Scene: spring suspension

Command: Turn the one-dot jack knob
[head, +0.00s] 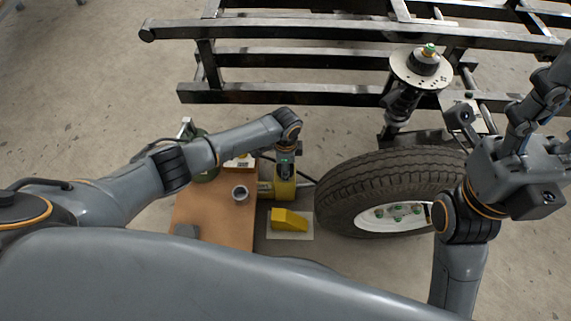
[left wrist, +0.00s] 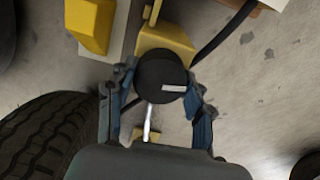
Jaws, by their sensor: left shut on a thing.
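In the left wrist view a round black knob (left wrist: 158,72) with a white bar mark sits at the end of a yellow jack body (left wrist: 165,35). No dot can be made out on it. My left gripper (left wrist: 160,80) has its two blue-grey fingers on either side of the knob, shut on it. In the head view my left gripper (head: 285,172) points down over the yellow jack (head: 265,186) and hides the knob.
A large tyre (head: 375,188) lies right of the jack. A yellow wedge (head: 290,221) sits on a pale plate in front. A wooden table (head: 205,215) with a small cup (head: 240,193) is at left. The black metal frame (head: 290,95) and a spring strut (head: 402,98) stand behind.

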